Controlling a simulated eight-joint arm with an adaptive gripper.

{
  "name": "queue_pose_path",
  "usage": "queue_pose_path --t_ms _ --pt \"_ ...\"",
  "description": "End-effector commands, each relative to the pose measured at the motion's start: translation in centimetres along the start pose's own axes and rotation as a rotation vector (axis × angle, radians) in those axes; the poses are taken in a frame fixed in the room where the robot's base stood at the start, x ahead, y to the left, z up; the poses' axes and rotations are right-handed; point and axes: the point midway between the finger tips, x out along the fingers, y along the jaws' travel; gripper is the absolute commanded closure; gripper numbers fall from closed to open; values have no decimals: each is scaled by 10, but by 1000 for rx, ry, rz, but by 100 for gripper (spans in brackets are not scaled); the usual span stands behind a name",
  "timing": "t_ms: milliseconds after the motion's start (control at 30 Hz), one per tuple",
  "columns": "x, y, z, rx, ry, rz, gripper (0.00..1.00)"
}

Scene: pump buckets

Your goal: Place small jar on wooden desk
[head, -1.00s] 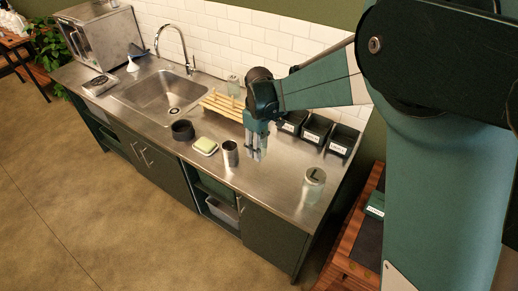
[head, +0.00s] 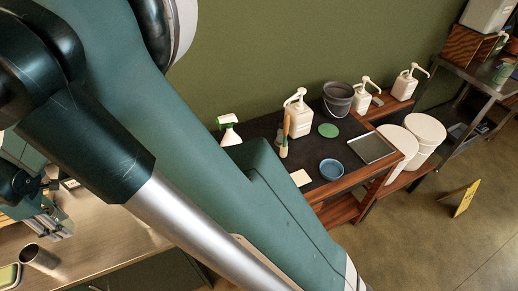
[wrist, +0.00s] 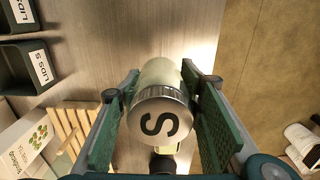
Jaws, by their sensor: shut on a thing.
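The small jar (wrist: 160,112), with a metal lid marked S, sits between the two green finger pads of my gripper (wrist: 162,78) in the wrist view. My gripper is shut on it, over the steel counter. In the head view my gripper (head: 48,222) is at the left edge, beside a metal cup (head: 38,258); the jar cannot be made out there. The wooden desk (head: 345,184) has a dark top and stands right of centre, well away from my gripper. My arm hides part of its left side.
On the desk are a spray bottle (head: 229,132), a pump bottle (head: 298,112), a green disc (head: 328,130), a blue bowl (head: 333,169), a grey bucket (head: 338,98) and a tray (head: 371,148). White buckets (head: 425,130) and a yellow floor sign (head: 463,198) are to the right.

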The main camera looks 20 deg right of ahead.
Motion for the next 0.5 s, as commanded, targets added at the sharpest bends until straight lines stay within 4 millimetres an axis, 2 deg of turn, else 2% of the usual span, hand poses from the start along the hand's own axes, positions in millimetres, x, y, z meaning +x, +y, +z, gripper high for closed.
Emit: queue_pose_path --t_ms 233,500 --pt "-38 0 1 0 0 0 78" --pt "-34 46 36 107 0 0 78"
